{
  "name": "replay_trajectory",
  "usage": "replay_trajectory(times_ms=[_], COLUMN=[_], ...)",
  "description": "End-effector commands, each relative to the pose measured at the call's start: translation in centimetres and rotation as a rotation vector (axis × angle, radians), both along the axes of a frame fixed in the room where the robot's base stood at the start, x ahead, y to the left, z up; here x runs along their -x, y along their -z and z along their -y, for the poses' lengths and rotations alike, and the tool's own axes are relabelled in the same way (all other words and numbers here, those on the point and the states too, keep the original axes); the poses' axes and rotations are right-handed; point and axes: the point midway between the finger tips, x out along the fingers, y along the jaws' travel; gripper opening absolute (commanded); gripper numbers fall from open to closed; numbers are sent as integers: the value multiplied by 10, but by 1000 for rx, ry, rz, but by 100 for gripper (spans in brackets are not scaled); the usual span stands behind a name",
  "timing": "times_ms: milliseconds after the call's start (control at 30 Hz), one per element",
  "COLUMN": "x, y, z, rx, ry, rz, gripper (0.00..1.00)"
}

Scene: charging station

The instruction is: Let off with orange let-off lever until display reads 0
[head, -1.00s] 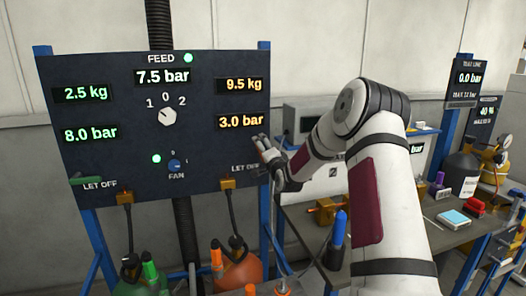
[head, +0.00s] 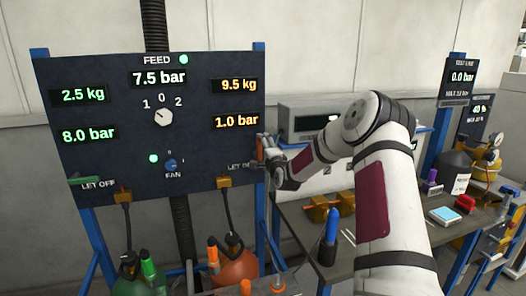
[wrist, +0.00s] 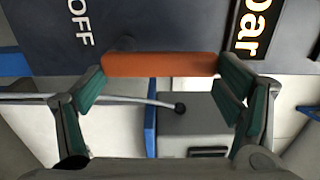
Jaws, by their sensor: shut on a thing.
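The orange let-off lever (wrist: 160,64) lies across the wrist view, between the green-padded fingers of my gripper (wrist: 162,80). The gripper is shut on it, with a finger at each end. In the head view my gripper (head: 264,153) is at the right edge of the dark panel (head: 110,155), by the right LET OFF label, and mostly hides the lever. The orange display (head: 237,121) above that label reads 1.0 bar.
The green lever (head: 84,181) is at the panel's left, below the 8.0 bar display (head: 89,135). Hoses and an orange tank (head: 236,268) are below the panel. A cluttered workbench (head: 300,235) stands to the right.

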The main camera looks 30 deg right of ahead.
Motion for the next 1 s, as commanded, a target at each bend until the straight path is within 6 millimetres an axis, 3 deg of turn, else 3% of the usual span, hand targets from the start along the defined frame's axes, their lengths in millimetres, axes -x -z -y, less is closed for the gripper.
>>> replay_trajectory(times_ms=[167, 200, 267, 700, 867, 1000], x=[0, 0, 0, 4, 22, 49], y=[0, 0, 0, 0, 0, 0], z=[1, 1, 1, -1, -5, -12], rx=[-7, -6, -6, -3, -2, -3], ry=[4, 4, 3, 1, 2, 3], rz=[2, 3, 2, 1, -1, -2], gripper=[35, 89, 100, 100, 100, 100])
